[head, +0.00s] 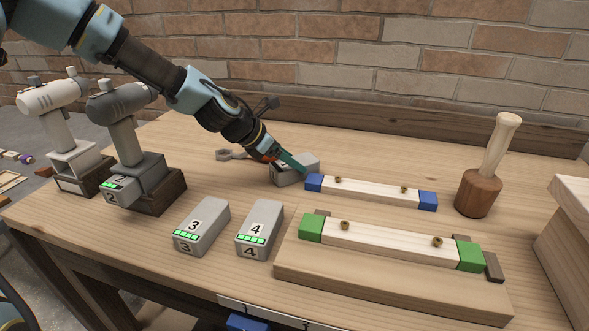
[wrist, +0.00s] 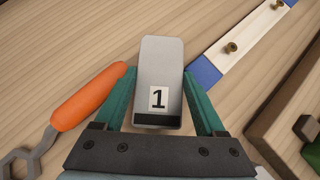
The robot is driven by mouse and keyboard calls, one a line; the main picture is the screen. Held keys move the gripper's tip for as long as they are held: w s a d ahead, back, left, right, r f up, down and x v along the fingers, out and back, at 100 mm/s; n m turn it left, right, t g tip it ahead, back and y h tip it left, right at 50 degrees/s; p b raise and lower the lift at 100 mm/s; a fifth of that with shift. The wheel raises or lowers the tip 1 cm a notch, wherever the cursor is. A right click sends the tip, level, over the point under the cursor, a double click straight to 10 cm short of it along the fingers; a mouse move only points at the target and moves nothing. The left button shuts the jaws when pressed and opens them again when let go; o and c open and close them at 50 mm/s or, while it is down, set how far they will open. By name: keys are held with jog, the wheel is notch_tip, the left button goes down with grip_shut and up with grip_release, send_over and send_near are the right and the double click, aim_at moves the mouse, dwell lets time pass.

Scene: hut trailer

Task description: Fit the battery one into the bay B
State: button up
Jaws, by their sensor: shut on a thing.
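My gripper (head: 290,162) is shut on the battery one (wrist: 158,65), with a teal finger on each side of it in the wrist view. The battery is a grey block with a 1 label and a dark strip at its near end. In the head view the battery (head: 284,177) is at the back middle of the bench, partly hidden by the fingers. I cannot tell whether it touches the bench. No marking for bay B can be read. A dark grey drill (head: 122,125) and a pale drill (head: 58,125) stand on wooden blocks at the left.
Batteries 3 (head: 203,222) and 4 (head: 260,226) stand at the front, battery 2 (head: 119,190) at the dark drill's base. A blue-ended bar (head: 370,190) lies right of my gripper, a green-ended bar (head: 390,240) in front. An orange-handled wrench (wrist: 88,98) lies close left; a mallet (head: 480,190) stands right.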

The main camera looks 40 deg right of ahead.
grip_shut()
jog(key=shift+r, duration=0.15)
